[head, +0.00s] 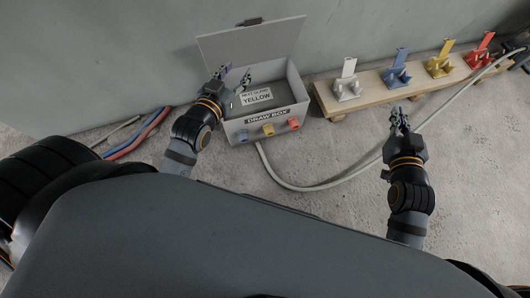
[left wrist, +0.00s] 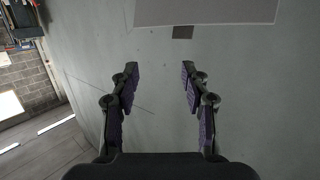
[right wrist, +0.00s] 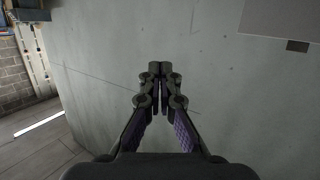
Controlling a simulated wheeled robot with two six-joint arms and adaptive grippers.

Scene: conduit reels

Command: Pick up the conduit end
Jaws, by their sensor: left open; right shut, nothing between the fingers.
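A grey conduit (head: 330,184) lies on the floor. It curves from below the front of the draw box (head: 240,132) to the far right; I cannot tell whether its tip by the box is free. Red (head: 147,130), blue and grey conduits lie left of the box, their ends not clearly visible. My left gripper (head: 235,77) is open and empty over the box's left side; its fingers also show in the left wrist view (left wrist: 160,78). My right gripper (head: 400,112) is shut and empty, in front of the wooden board; it also shows in the right wrist view (right wrist: 160,68).
The box's lid (head: 250,45) is up, and a label inside reads YELLOW (head: 257,97). Blue, yellow and red fittings (head: 293,124) sit on its front. The wooden board (head: 375,93) carries white, blue, yellow and red clamps. Floor between the box and my right arm is clear except for the conduit.

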